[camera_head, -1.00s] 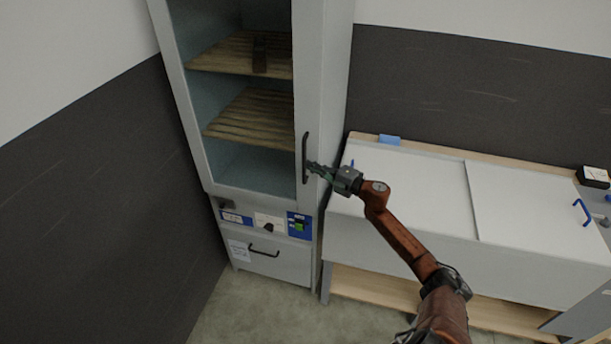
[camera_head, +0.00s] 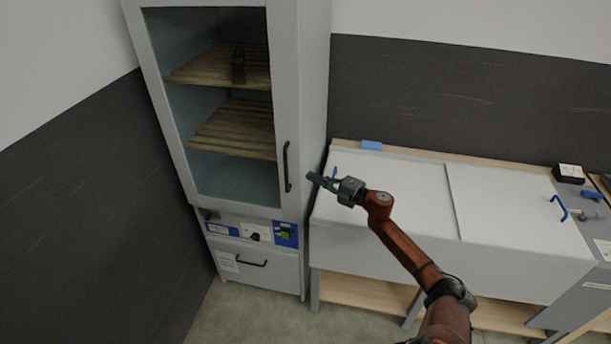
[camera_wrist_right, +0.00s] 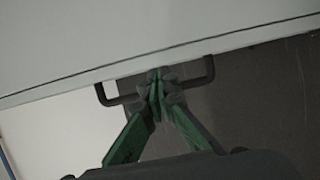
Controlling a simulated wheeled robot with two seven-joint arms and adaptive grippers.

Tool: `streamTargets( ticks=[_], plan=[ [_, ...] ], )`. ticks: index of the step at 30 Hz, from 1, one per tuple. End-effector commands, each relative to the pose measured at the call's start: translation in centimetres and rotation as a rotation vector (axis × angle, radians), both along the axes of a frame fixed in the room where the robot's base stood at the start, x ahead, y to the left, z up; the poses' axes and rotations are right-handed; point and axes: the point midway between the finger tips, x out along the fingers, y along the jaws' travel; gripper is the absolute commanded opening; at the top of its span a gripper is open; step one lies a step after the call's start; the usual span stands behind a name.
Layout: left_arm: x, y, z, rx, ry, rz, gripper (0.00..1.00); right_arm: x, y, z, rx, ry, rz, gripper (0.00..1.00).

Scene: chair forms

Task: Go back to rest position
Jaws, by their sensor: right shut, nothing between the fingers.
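My right gripper (camera_head: 314,178) is shut and empty in the head view. It is to the right of the dark vertical door handle (camera_head: 287,166) of the tall grey cabinet (camera_head: 312,90), with a gap between them in that view. In the right wrist view the green-sided fingers (camera_wrist_right: 160,90) meet at their tips. The dark handle (camera_wrist_right: 210,70) shows behind them there, partly hidden by the fingertips. My left gripper is not in view.
The cabinet door looks closed, with slatted wooden shelves (camera_head: 235,132) behind it. A drawer handle (camera_head: 250,263) is below. A white-topped bench (camera_head: 400,190) with a blue handle (camera_head: 559,208) stands to the right, under my right arm. Some floor is clear in front.

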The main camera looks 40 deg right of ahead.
Motion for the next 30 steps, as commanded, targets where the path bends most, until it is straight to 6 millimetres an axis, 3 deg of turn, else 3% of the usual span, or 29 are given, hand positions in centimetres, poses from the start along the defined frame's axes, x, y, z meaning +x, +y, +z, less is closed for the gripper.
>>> streamTargets(
  ticks=[15,19,22,25,30],
  plan=[
    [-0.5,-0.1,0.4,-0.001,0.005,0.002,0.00,-1.3,1.0,-0.2,0.000,0.000,0.043,0.00],
    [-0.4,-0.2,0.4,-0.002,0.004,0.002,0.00,-1.5,1.4,-1.2,0.036,0.007,0.010,0.00],
    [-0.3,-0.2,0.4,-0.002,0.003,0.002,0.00,-1.9,2.1,-3.2,0.119,0.028,-0.073,0.00],
    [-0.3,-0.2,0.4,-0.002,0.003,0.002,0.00,-3.0,2.8,-6.5,0.247,0.075,-0.203,0.00],
    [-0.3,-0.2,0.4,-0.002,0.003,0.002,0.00,-7.3,4.2,-12.9,0.491,0.209,-0.458,0.00]
  ],
)
